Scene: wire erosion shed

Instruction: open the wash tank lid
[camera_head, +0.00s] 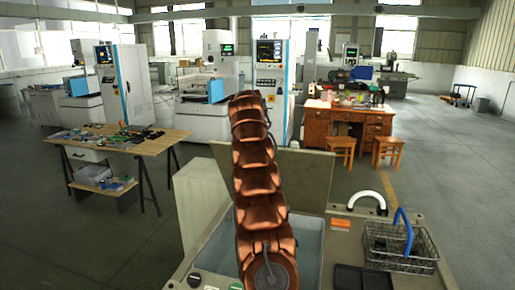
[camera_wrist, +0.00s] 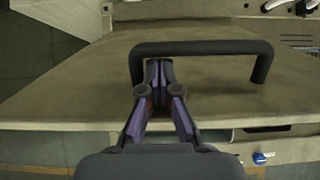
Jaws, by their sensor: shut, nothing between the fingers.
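The wash tank (camera_head: 308,250) stands right in front of me, and its pale blue-grey inside shows on both sides of my arm. Its beige-grey lid (camera_head: 305,178) stands raised at the back edge of the tank, partly hidden behind my arm. In the wrist view the lid (camera_wrist: 80,85) fills the middle and carries a black bar handle (camera_wrist: 205,47). My gripper (camera_wrist: 158,68) is shut and empty, with its fingertips inside the handle's loop near its left end. I cannot tell whether they touch the handle. In the head view the gripper is hidden.
On the deck right of the tank are a wire basket (camera_head: 400,245) with a blue handle, a white curved pipe (camera_head: 368,199) and a black tray (camera_head: 362,279). A tool table (camera_head: 115,140) stands at left, a wooden desk (camera_head: 345,120) behind. Open floor lies at right.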

